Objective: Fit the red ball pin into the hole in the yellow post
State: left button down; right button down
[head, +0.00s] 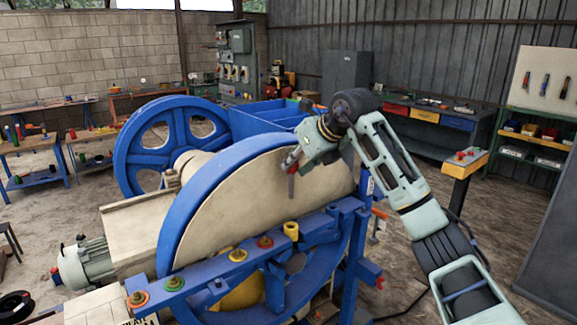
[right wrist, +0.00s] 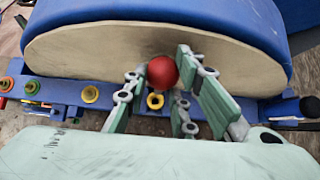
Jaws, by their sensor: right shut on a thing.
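The red ball pin (head: 291,186) is in my right gripper (head: 298,160), with its shaft hanging roughly upright below the fingers in the head view. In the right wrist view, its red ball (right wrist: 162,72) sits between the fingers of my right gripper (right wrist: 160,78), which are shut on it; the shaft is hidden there. The yellow post (head: 291,231) stands on the blue beam, below the pin and apart from it. In the right wrist view the post (right wrist: 155,101) shows as a yellow ring with a dark hole, just beneath the ball. My left gripper is not in view.
The big blue-rimmed wheel (head: 200,197) stands close behind the pin. The blue beam (head: 205,298) carries several coloured fittings left of the post, including a yellow one (head: 237,255) and a green one (head: 265,241). Open air lies between pin and post.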

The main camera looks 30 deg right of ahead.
dwell(0.3)
jog(key=b, duration=0.3)
send_over(292, 195)
jog(key=s, duration=0.1)
jog(key=shift+s+f, duration=0.2)
jog(key=shift+f, duration=2.4)
jog(key=shift+f+b, duration=1.25)
jog(key=shift+f, duration=0.7)
jog(key=shift+f+b, duration=2.85)
jog(key=shift+f, duration=1.15)
